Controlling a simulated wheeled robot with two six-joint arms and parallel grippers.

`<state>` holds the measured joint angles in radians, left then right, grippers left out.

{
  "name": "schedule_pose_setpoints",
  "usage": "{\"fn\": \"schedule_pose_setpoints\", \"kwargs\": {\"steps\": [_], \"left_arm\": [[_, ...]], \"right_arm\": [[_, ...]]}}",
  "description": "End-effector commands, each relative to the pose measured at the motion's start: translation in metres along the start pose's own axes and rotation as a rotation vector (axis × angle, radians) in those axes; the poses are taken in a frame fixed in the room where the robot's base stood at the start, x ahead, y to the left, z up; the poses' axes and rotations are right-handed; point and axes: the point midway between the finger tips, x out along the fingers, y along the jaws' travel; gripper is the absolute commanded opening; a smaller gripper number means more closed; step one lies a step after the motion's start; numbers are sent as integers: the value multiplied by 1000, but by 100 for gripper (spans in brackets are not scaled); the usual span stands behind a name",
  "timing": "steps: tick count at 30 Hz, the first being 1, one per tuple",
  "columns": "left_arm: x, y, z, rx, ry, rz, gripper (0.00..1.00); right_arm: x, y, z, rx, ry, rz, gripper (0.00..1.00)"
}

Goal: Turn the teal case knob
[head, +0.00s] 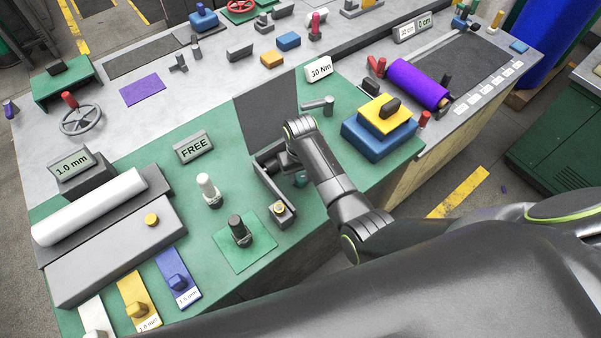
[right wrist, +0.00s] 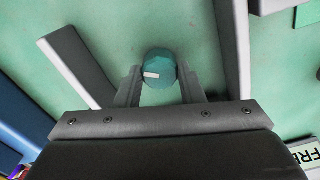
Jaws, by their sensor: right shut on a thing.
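The teal knob (right wrist: 159,65) is a faceted round knob with a white pointer mark that points left in the right wrist view. My right gripper (right wrist: 158,82) is shut on it, with one finger on each side. My left gripper is not in view.
A dark bar with a yellow button (head: 279,208) stands close by the gripper. A black knob on a green plate (head: 240,231), a white-topped post (head: 208,189) and a "FREE" sign (head: 194,146) are left of it. A yellow and blue block stack (head: 378,145) stands right of my forearm.

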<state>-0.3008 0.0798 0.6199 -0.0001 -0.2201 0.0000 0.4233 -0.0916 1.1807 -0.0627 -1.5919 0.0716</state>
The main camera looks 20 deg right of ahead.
Motion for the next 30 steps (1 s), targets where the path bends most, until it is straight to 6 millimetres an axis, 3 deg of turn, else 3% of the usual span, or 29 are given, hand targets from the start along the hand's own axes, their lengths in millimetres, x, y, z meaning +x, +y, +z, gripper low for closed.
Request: {"fn": "schedule_pose_setpoints", "kwargs": {"steps": [10, 26, 27, 30], "left_arm": [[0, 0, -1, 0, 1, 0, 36], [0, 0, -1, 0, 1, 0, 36], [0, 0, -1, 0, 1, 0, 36], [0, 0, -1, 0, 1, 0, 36]], "right_arm": [[-1, 0, -1, 159, 5, -1, 12], [-1, 0, -2, 190, 6, -1, 12], [-1, 0, -2, 190, 6, -1, 36], [-1, 0, -2, 189, 5, 0, 49]]}}
